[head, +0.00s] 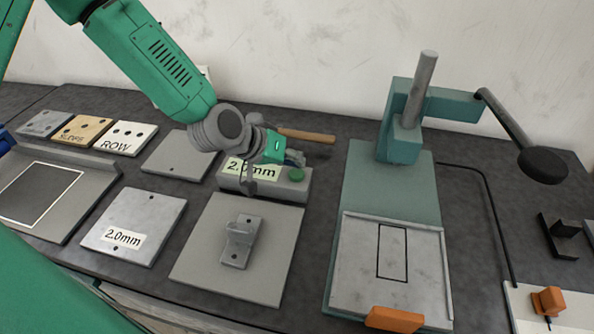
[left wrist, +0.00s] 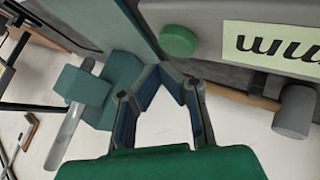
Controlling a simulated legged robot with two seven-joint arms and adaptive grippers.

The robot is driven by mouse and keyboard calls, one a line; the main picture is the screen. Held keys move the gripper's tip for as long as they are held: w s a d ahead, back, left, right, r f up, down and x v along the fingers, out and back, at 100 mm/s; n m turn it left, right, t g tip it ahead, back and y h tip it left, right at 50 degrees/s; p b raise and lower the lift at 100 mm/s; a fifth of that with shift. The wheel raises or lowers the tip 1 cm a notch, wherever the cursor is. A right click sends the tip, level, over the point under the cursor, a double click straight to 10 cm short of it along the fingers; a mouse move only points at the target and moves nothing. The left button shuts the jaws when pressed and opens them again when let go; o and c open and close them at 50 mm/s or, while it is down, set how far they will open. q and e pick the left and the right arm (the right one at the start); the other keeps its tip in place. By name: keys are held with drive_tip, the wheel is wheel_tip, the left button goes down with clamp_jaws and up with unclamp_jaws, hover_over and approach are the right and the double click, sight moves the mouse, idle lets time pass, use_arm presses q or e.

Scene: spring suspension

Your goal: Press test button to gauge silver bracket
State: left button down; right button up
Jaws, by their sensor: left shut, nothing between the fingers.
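The silver bracket (head: 238,242), an angled piece with a hole in its foot, stands on a grey square plate (head: 205,270). Behind that plate is a grey gauge box (head: 235,184) with a "2.0mm" label, partly hidden by my arm. Its round green test button (head: 297,174) is at the right end; it also shows in the left wrist view (left wrist: 178,40). My left gripper (head: 296,159) is shut and empty, just behind and above the button in the head view. In the left wrist view its fingertips (left wrist: 166,72) appear below the button, apart from it. My right gripper is not in view.
A teal press (head: 400,130) with a lever and grey bed stands right of the box. A wooden-handled hammer (head: 305,136) lies behind the box. Plates, including a "2.0mm" one (head: 134,222), and labelled blocks (head: 125,138) fill the left. A cable runs at right.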

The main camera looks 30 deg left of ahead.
sight(296, 173)
use_arm(q)
drive_tip(key=shift+r+p, duration=1.95)
drive_tip(key=shift+r, duration=0.55)
drive_tip(key=shift+f, duration=0.1)
